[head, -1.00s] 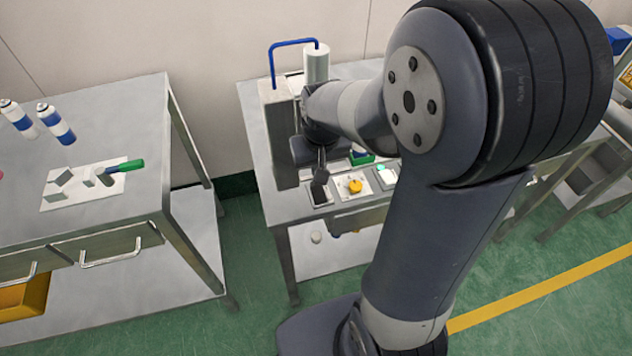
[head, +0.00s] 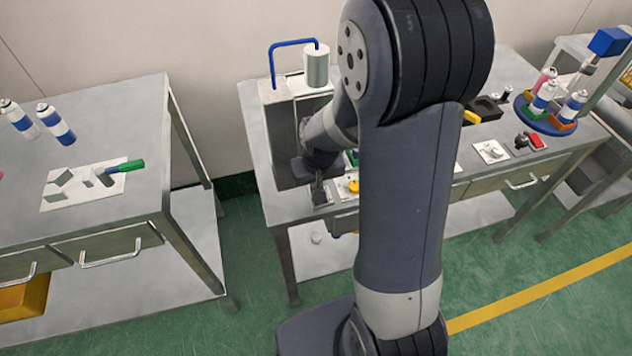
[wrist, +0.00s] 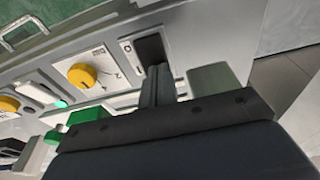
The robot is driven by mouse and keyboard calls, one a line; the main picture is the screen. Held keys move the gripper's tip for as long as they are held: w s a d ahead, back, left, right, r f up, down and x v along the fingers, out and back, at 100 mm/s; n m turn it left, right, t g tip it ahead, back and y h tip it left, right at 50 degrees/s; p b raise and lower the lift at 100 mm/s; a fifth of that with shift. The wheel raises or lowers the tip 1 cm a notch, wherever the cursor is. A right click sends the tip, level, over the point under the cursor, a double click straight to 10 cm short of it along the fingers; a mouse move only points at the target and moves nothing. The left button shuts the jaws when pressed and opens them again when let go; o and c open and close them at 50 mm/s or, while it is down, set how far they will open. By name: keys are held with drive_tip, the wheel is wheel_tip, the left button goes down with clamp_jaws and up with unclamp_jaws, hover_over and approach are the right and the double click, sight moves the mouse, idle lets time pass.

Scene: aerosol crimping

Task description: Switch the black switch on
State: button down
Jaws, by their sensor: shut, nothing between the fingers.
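The black switch (wrist: 149,47) sits in a light plate at the table's edge in the wrist view. My gripper (wrist: 158,72) is shut and empty, with its fingertips right at the switch and covering part of it. I cannot tell whether they touch it or which way the switch is tilted. In the head view my gripper (head: 318,190) is low over the same plate, and the switch is mostly hidden behind it.
A yellow knob (wrist: 82,76) on a white plate is beside the switch; it also shows in the head view (head: 353,187). A grey machine with a blue pipe (head: 292,44) stands behind my gripper. A red switch (head: 537,141) and a blue turntable with cans (head: 527,110) are at right.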

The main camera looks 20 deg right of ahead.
drive_tip(key=shift+w+f+g, duration=0.15)
drive_tip(key=shift+f+g, duration=0.05)
drive_tip(key=shift+g, duration=0.1)
drive_tip(key=shift+s+r, duration=0.1)
drive_tip(key=shift+s, duration=0.8)
drive_tip(key=shift+r+p, duration=0.6)
drive_tip(key=shift+p, duration=0.05)
wheel_tip(320, 180, up, 13)
drive_tip(key=s+p, duration=0.2)
drive_tip(key=shift+s+f, duration=0.2)
drive_tip(key=shift+s, duration=0.1)
